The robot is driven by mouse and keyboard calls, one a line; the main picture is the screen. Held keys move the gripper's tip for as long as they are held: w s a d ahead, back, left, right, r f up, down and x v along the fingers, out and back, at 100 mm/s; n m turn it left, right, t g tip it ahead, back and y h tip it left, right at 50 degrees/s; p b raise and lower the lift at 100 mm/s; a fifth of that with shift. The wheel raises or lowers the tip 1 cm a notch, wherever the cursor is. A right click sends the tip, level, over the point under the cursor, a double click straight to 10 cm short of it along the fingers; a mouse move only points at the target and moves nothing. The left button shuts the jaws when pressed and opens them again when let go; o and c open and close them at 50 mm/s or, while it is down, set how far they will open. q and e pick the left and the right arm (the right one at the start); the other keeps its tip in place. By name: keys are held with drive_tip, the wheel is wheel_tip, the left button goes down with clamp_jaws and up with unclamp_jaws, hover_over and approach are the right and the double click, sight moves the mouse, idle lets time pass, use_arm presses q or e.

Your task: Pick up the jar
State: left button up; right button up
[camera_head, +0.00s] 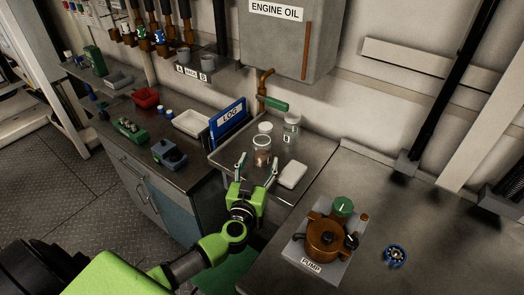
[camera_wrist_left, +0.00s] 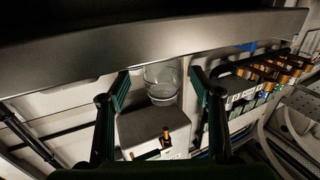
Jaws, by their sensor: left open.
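A clear glass jar (camera_head: 262,157) with a brownish tint stands in the grey tray (camera_head: 322,160) below the oil tank. My left gripper (camera_head: 257,168) is open at the tray's near side, with its fingertips on either side of the jar's lower part in the head view. In the left wrist view the glass jar (camera_wrist_left: 161,84) shows between the two spread fingers (camera_wrist_left: 160,88); its upper end is cut off by a dark edge. I cannot tell whether a finger touches it. My right gripper is not in view.
A white-lidded jar (camera_head: 265,128) and a jar marked B (camera_head: 291,130) stand close behind. A white block (camera_head: 292,175) lies to the right. A blue LOG binder (camera_head: 228,119) stands left. The pump (camera_head: 326,240) sits on the right bench. A green-handled tap (camera_head: 272,104) hangs above.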

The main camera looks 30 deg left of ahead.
sight(260, 156)
use_arm(q)
drive_tip(key=x, duration=0.5)
drive_tip(key=shift+w+a, duration=0.15)
drive_tip(key=shift+w, duration=0.25)
drive_tip(key=shift+s, duration=0.1)
drive_tip(key=c, duration=1.4)
drive_tip(key=shift+o, duration=0.2)
drive_tip(key=shift+r, duration=0.15)
